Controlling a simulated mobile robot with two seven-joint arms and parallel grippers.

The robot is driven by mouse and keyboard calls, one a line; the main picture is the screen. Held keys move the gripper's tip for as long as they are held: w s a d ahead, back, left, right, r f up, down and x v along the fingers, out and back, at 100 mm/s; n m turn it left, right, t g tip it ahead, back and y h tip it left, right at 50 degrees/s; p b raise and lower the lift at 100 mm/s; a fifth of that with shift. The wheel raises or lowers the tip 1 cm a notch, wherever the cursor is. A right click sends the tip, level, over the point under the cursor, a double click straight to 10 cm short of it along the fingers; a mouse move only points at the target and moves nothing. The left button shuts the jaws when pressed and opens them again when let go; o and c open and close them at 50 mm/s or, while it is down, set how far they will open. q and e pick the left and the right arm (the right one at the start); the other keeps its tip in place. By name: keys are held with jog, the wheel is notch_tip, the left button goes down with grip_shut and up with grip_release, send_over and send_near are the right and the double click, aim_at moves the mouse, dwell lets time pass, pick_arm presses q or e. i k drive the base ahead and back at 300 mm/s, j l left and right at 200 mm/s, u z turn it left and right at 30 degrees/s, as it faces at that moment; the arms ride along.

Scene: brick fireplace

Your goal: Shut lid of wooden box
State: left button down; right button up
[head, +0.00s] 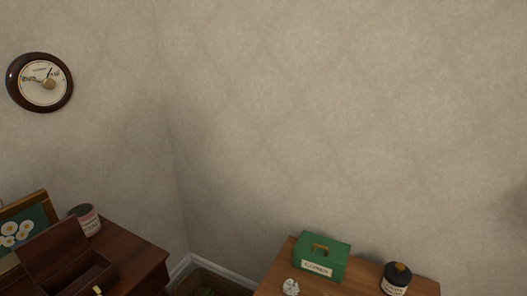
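A dark brown wooden box (78,277) stands on the dark wooden cabinet at the lower left of the head view. Its lid (52,246) is raised, standing up and tilted at the back left of the box. A small brass-coloured piece shows at the front of the box. The box's lower part is cut off by the picture's bottom edge. Neither of my grippers shows in the head view.
The box shares the dark cabinet (142,257) with a tin (85,219) and a framed flower picture (21,222). A separate brown table (273,284) holds a green box (319,258), a dark jar (396,279) and a crumpled white thing (291,287). A gap separates the two.

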aim_at(42, 255)
jog(key=u, duration=1.45)
jog(key=k+z, duration=0.2)
jog(key=z, duration=0.2)
